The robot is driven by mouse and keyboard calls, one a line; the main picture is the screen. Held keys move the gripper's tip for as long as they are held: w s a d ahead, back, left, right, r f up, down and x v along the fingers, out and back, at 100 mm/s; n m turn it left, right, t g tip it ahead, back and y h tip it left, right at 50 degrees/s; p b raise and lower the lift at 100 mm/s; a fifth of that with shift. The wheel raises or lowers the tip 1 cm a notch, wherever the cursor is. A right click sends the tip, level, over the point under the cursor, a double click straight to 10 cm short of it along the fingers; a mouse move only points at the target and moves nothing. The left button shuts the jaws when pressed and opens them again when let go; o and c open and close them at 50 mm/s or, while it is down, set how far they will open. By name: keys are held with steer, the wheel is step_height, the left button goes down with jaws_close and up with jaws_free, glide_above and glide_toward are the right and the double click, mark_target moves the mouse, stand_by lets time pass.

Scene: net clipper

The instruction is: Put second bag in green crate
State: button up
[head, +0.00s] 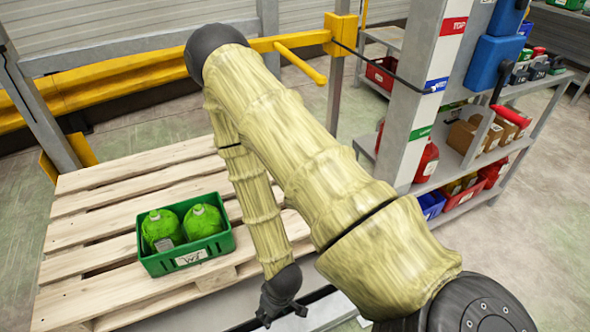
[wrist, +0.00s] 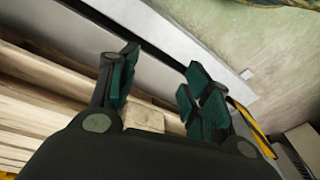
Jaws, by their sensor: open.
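The green crate (head: 152,265) stands on the wooden pallet in the head view, with a white label on its front side. Two bright green rounded bags sit side by side inside it, a left one (head: 160,230) and a right one (head: 203,221). My gripper (head: 282,314) is right of and nearer than the crate, pointing down beside the pallet's right edge. In the wrist view my gripper (wrist: 160,92) is open, with nothing between its dark green fingers. No bag or crate shows in the wrist view.
The wooden pallet (head: 122,196) has bare slats around the crate. A yellow rail (head: 130,78) runs behind it. A shelf rack (head: 460,170) with boxes and red containers stands at the right. A grey ledge shows in the wrist view (wrist: 190,52).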

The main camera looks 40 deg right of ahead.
steer(key=s+f+g+h, duration=0.1)
steer(key=s+f, duration=0.1)
steer(key=s, duration=0.7)
steer(key=shift+f+m+g, duration=0.3)
steer(key=shift+m, duration=0.1)
steer(key=shift+d, duration=0.1)
steer(key=shift+c, duration=0.2)
